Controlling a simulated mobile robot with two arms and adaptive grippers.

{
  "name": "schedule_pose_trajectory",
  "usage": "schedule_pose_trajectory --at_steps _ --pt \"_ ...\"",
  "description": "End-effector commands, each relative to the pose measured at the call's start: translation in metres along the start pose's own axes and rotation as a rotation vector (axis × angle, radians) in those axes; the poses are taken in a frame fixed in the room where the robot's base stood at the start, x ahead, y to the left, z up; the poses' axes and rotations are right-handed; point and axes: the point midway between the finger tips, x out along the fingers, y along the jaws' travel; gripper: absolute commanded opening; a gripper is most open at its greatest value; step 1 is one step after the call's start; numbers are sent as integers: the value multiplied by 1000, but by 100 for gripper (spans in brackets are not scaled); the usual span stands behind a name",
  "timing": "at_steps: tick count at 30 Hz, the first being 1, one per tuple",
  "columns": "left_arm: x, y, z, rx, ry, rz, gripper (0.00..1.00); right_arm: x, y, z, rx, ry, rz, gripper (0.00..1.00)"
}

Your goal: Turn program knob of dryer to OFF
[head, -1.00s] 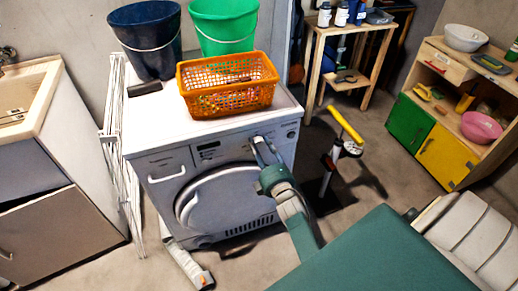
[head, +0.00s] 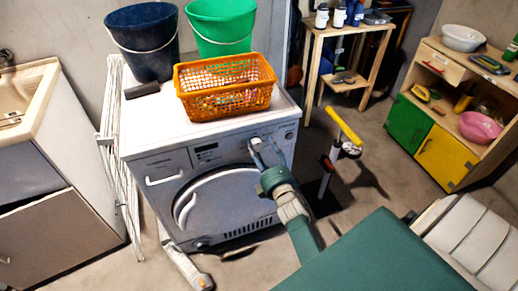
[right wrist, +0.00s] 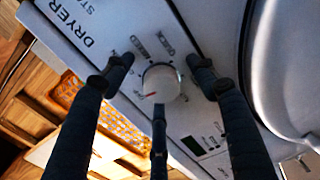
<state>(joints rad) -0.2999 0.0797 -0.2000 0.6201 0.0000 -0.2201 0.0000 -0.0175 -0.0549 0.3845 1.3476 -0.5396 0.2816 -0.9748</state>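The dryer (head: 205,180) is a white front-loader with a round door, and its control panel runs along the top front. The program knob (right wrist: 161,82) is round and white, with a red mark at its lower left in the right wrist view. Labels are printed around it; they are too blurred to read surely. My right gripper (head: 257,150) is at the panel's right part. In the right wrist view its dark fingers (right wrist: 160,85) are spread around the knob, with gaps visible at the sides; contact of the lower finger cannot be told. My left gripper is not in view.
On the dryer stand an orange basket (head: 226,98), a dark blue bucket (head: 145,48) and a green bucket (head: 222,30). A white drying rack (head: 125,160) leans at its left. A yellow-handled pump (head: 343,127) stands right of it. A dark panel display (right wrist: 192,145) lies near the knob.

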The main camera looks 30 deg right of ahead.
Motion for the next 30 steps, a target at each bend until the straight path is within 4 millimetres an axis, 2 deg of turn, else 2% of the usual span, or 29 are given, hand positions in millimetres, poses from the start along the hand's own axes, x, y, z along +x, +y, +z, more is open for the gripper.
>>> schedule_pose_trajectory --at_steps 9,13,24,30 --pt "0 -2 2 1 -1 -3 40 1 3 -3 1 5 7 57" --pt "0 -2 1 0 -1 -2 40 -9 3 -3 1 5 6 57" --pt "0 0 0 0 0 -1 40 -84 1 -1 1 2 3 57" --pt "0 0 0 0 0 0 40 -112 1 0 1 1 4 57"
